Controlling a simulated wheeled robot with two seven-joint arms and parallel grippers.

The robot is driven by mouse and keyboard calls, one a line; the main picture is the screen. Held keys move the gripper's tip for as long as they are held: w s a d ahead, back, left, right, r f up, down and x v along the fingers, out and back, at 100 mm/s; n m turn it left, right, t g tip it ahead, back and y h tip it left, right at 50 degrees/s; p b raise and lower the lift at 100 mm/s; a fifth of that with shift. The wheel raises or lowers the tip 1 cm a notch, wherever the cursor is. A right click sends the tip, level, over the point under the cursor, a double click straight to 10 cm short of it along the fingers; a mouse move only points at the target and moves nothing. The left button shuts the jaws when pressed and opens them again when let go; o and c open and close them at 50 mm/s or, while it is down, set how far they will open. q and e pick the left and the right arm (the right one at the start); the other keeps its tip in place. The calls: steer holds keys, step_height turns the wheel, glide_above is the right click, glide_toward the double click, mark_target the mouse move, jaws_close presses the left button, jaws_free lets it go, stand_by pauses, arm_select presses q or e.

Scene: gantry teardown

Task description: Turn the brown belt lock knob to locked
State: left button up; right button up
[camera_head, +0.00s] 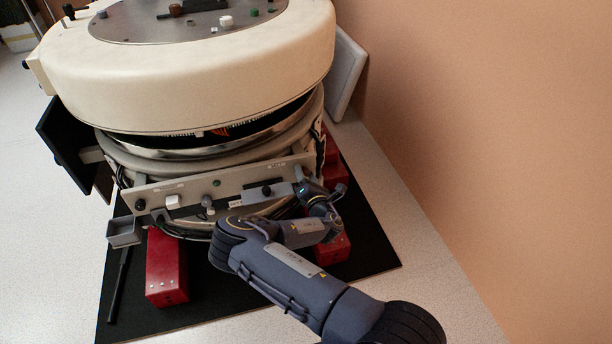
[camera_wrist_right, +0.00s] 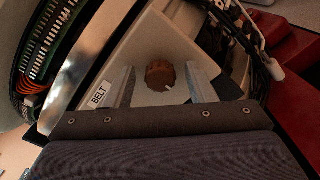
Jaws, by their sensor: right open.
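The brown belt lock knob (camera_wrist_right: 159,76) sits on a pale panel in the right wrist view, beside a white label reading BELT (camera_wrist_right: 101,94). A small white mark (camera_wrist_right: 168,88) lies at its lower right edge. My right gripper (camera_wrist_right: 160,71) is open, with one finger on each side of the knob and gaps showing between. In the head view my right gripper (camera_head: 299,188) is at the right end of the grey front panel (camera_head: 232,184), and my wrist hides the knob there. My left gripper is not in view.
A large cream ring housing (camera_head: 200,85) overhangs the panel. Red blocks (camera_head: 166,268) stand on a black mat (camera_head: 215,300) below. Cables (camera_wrist_right: 240,30) run right of the knob. A tan wall (camera_head: 480,120) is at the right.

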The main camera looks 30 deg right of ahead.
steer(key=c, duration=1)
steer(key=shift+m, duration=0.3)
steer(key=m+b, duration=0.2)
steer(key=m, duration=0.2)
steer(key=shift+d+f, duration=0.1)
steer(key=shift+f, duration=0.05)
steer(key=m+b, duration=0.2)
steer(key=m, duration=0.3)
steer(key=shift+m, duration=0.4)
steer(key=m+b, duration=0.2)
steer(key=m, duration=0.2)
steer(key=shift+f+b, duration=0.1)
steer(key=shift+b, duration=0.3)
steer(key=shift+m+b, duration=0.95)
steer(key=shift+m, duration=0.75)
